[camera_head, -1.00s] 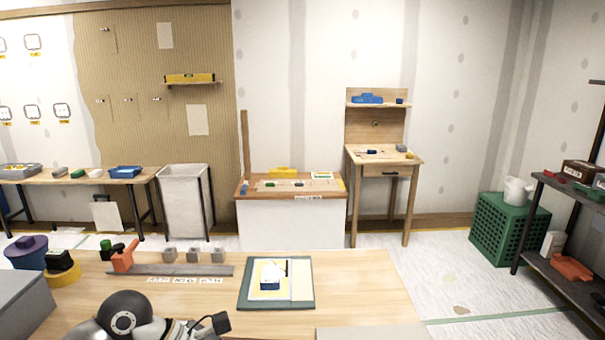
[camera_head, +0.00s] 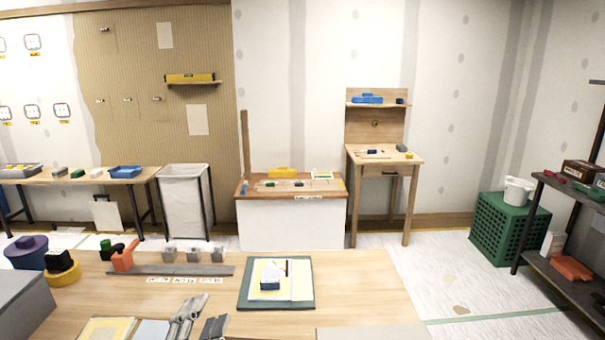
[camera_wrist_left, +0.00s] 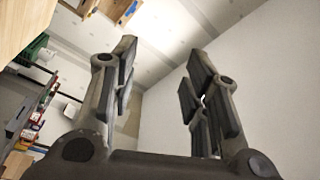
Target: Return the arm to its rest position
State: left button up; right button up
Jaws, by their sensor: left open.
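My left gripper (camera_head: 201,315) shows at the bottom edge of the head view, low over the front of the wooden table (camera_head: 350,285). Its two grey fingers point up in the picture and stand apart, with nothing between them. In the left wrist view the open fingers (camera_wrist_left: 160,75) are empty too, with bare wall and ceiling behind them. The rest of the left arm is out of the head view. My right gripper is not in view.
A green mat (camera_head: 275,303) with papers and a small block lies mid-table. A grey strip (camera_head: 190,271) with several blocks behind it is at the back left. A yellow-edged sheet (camera_head: 107,328) lies at the front left. The table's right part is mostly clear.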

pick_arm(q)
jog(key=s+a+f+n+g+y, duration=0.2)
jog(key=f+n, duration=0.1)
jog(key=f, duration=0.2)
jog(key=s+a+f+n+g+y, duration=0.1)
jog(key=s+a+f+n+g, duration=0.1)
jog(key=f, duration=0.3)
jog(key=s+f+n+g, duration=0.7)
jog(key=s+f+g, duration=0.5)
jog(key=s+f, duration=0.7)
jog(key=s+f+g, duration=0.1)
jog(key=s+f, duration=0.1)
jog(key=f, duration=1)
jog(key=s+f, duration=0.2)
jog(key=f, duration=1)
jog(key=s+a+f+m+g, duration=0.1)
jog(key=s+a+f, duration=0.1)
jog(key=s+f, duration=1.3)
jog(key=shift+s+a+h, duration=0.15)
jog(key=shift+s+h, duration=0.15)
jog(key=shift+s, duration=0.2)
